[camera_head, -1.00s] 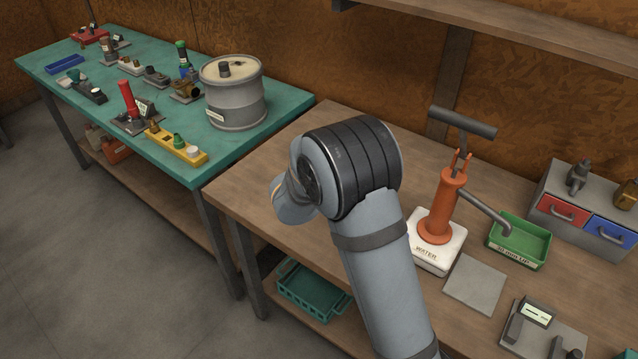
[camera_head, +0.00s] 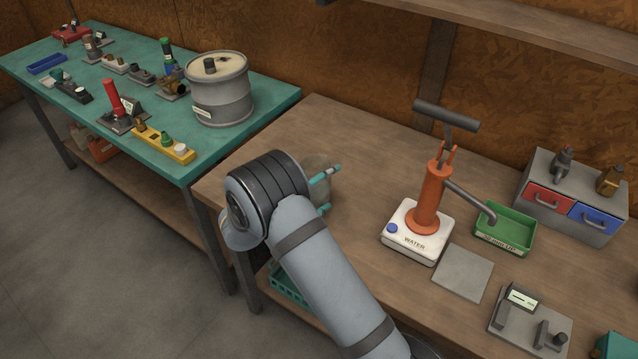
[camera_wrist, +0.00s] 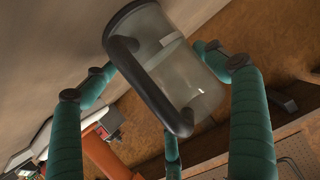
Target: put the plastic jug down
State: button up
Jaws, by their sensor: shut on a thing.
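The plastic jug (camera_head: 316,164) is a clear, greyish see-through vessel, partly hidden behind my arm over the left part of the wooden bench (camera_head: 330,120). In the wrist view the jug (camera_wrist: 190,75) fills the upper middle, with a thick dark handle and dark rim facing the camera. My gripper (camera_head: 324,190) has teal fingers with dark joints, shut around the jug's sides. The same gripper shows in the wrist view (camera_wrist: 165,75). The jug's base is hidden in the head view, so I cannot tell whether it touches the bench.
An orange pump (camera_head: 428,200) on a white WATER base stands right of the jug. A grey plate (camera_head: 463,272), a green tray (camera_head: 505,246) and a drawer box (camera_head: 567,226) lie farther right. The teal table (camera_head: 220,142) on the left holds a large grey drum (camera_head: 220,95).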

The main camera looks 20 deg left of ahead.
jog(key=shift+f, duration=0.1)
jog(key=o, duration=1.3)
jog(key=shift+o, duration=0.5)
jog(key=shift+r, duration=0.2)
jog(key=shift+s+a, duration=0.15)
jog(key=shift+s, duration=0.2)
jog(key=v, duration=1.1)
jog(key=shift+b, duration=0.45)
jog(key=shift+r, duration=0.1)
